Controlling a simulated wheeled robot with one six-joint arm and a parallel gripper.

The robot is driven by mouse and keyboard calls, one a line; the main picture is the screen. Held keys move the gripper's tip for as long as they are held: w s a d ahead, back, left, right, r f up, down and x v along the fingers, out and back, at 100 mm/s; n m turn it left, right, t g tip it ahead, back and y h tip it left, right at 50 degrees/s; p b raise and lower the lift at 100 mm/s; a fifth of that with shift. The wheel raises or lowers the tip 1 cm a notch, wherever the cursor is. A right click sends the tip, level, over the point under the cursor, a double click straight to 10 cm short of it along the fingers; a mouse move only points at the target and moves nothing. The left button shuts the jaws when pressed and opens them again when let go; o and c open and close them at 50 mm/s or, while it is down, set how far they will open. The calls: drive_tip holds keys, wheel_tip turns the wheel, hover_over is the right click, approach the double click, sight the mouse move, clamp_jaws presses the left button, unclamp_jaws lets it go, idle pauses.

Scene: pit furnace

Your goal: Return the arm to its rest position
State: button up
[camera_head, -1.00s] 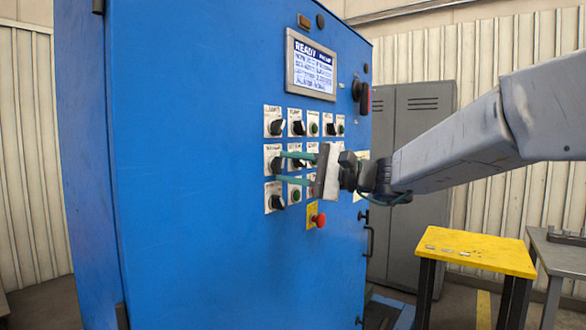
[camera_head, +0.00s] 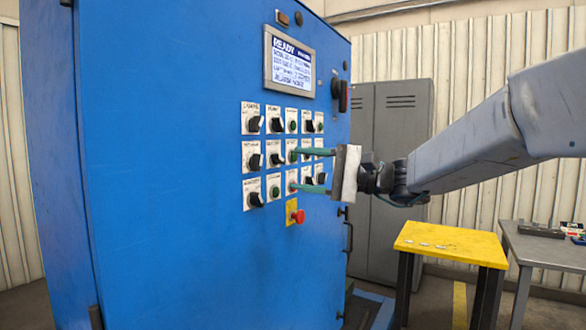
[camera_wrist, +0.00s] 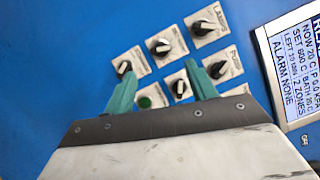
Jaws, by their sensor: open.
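My gripper (camera_head: 308,172) is in front of the blue control cabinet (camera_head: 180,160), with its two green fingers apart and nothing between them. The fingers point at the panel of rotary knobs and buttons. In the wrist view my gripper (camera_wrist: 160,85) also shows open, with several black knobs on white plates (camera_wrist: 160,46) and a green button (camera_wrist: 146,101) beyond the fingers. Whether the fingertips touch the panel cannot be told. My arm reaches in from the right, stretched out toward the cabinet.
A display reading READY (camera_head: 290,62) sits above the knobs. A red emergency button (camera_head: 297,217) is below them. A yellow table (camera_head: 450,243) and a grey table (camera_head: 545,250) stand at the right. A grey locker (camera_head: 400,130) stands behind.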

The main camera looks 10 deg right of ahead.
drive_tip(key=shift+f, duration=0.1)
drive_tip(key=s+d+f+n+g+h, duration=0.2)
drive_tip(key=s+f+g+h, duration=0.45)
drive_tip(key=s+f, duration=0.9)
drive_tip(key=s+d+f+n+t+h, duration=0.1)
drive_tip(key=s+d+f+h, duration=0.3)
drive_tip(key=s, duration=0.5)
drive_tip(key=s+d+f+n+t+h, duration=0.1)
drive_tip(key=s+d+f+n+h, duration=0.2)
drive_tip(key=s+d+h, duration=0.5)
drive_tip(key=s+d+f, duration=0.1)
drive_tip(key=d, duration=0.2)
drive_tip(key=shift+t, duration=0.35)
drive_tip(key=shift+s+a+f, duration=0.1)
